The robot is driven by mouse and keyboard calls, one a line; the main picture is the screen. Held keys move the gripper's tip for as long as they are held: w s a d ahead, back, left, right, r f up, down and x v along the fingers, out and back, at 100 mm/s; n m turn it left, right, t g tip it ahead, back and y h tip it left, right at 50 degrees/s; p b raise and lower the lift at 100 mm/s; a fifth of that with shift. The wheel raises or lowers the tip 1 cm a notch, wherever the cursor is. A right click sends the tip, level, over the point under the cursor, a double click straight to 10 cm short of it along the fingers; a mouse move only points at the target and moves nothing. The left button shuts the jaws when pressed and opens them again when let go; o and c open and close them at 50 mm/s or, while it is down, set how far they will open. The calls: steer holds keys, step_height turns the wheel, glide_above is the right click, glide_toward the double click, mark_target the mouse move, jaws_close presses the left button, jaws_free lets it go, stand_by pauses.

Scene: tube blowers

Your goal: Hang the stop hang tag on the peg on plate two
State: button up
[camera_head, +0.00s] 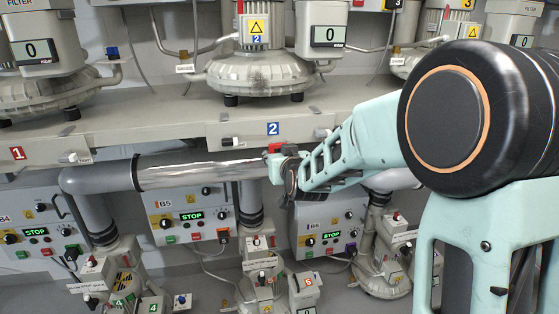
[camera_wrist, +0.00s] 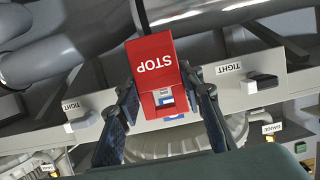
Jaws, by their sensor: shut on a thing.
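The red stop hang tag (camera_wrist: 152,62) is between the two fingers of my gripper (camera_wrist: 163,86) in the wrist view. Its white STOP text appears upside down there, and a square opening shows near its lower end. In the head view the tag (camera_head: 275,148) is a small red patch at the tip of my gripper (camera_head: 288,168). Plate two, marked by a blue 2 label (camera_head: 272,128), is just above and behind the tag. In the wrist view the tag partly covers the blue label (camera_wrist: 174,117). I cannot make out the peg.
White-and-black TIGHT handles flank the tag on the left (camera_wrist: 80,119) and right (camera_wrist: 260,84) in the wrist view. A shiny pipe (camera_head: 190,170) runs below the ledge. Control boxes, including B5 (camera_head: 190,216), hang lower down. A blower (camera_head: 262,75) stands above plate two.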

steer(key=shift+w+a, duration=0.3)
steer(key=shift+w, duration=0.6)
steer(key=shift+w+a, duration=0.25)
steer(key=shift+w, duration=0.6)
steer(key=shift+w+r, duration=0.15)
steer(key=shift+w, duration=0.15)
steer(key=shift+b, duration=0.8)
steer(key=o, duration=0.7)
steer(key=shift+c, duration=0.2)
steer(key=o, duration=0.4)
steer(key=shift+w+a+f, duration=0.15)
steer(key=shift+w+f, duration=0.25)
steer(key=shift+f, duration=0.05)
steer(key=shift+s+f, duration=0.1)
steer(key=shift+s, duration=0.05)
